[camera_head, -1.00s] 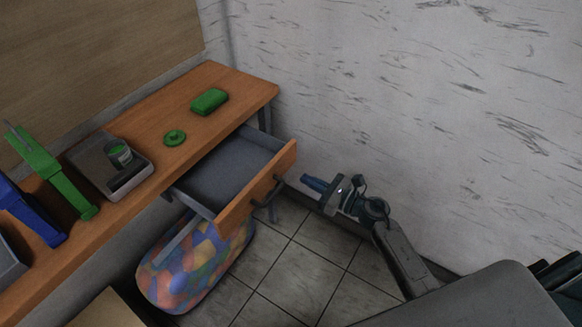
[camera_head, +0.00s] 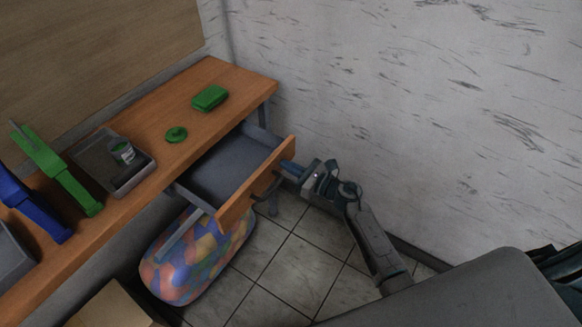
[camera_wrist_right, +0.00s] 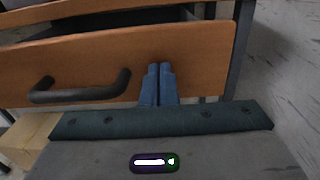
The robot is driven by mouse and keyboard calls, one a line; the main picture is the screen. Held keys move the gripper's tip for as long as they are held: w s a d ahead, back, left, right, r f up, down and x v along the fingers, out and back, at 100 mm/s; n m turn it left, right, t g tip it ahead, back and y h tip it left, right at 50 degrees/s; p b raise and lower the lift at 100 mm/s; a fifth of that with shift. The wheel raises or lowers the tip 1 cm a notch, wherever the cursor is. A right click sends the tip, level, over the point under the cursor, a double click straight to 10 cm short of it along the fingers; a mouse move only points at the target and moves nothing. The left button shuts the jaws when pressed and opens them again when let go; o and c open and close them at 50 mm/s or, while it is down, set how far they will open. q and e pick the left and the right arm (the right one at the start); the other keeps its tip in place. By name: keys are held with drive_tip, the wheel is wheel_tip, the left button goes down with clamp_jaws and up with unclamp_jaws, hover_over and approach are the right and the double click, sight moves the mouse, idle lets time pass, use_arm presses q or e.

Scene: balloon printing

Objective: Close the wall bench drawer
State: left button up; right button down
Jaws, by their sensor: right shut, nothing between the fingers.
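The wall bench (camera_head: 229,82) has a wooden top and stands along the left wall. Its drawer (camera_head: 229,172) is pulled out, with a grey inside that looks empty and a wooden front. In the right wrist view the drawer front (camera_wrist_right: 192,55) fills much of the picture, with a dark handle (camera_wrist_right: 80,90) to the left of my fingers. My right gripper (camera_head: 288,167) is shut and empty, its blue fingertips (camera_wrist_right: 158,68) at the right part of the drawer front, touching it or very close. My left gripper is not in view.
On the bench are a green block (camera_head: 209,97), a green ring (camera_head: 175,135), a grey tray (camera_head: 84,157) with a small jar, and green and blue tools. A colourful patterned bag (camera_head: 195,262) sits under the drawer. A cardboard box (camera_head: 110,308) is at the lower left.

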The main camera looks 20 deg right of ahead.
use_arm(q)
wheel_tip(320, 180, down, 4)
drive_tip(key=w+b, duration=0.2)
drive_tip(key=b, duration=0.3)
use_arm(e)
approach(242, 148)
drive_tip(key=w+a+r, duration=0.2)
drive_tip(key=w, duration=0.1)
drive_tip(key=shift+a+r, duration=0.15)
drive_tip(key=shift+r, duration=0.2)
drive_tip(key=b+x, duration=0.2)
drive_tip(key=x, duration=0.4)
drive_tip(key=shift+w+r, duration=0.1)
drive_tip(key=shift+w, duration=0.05)
drive_tip(key=shift+w+a+r, duration=0.1)
drive_tip(key=shift+a+r, duration=0.05)
drive_tip(key=shift+r, duration=0.05)
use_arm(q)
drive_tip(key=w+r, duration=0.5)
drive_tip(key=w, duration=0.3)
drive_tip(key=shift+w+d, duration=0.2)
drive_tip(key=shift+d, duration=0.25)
use_arm(e)
drive_tip(key=shift+r, duration=0.2)
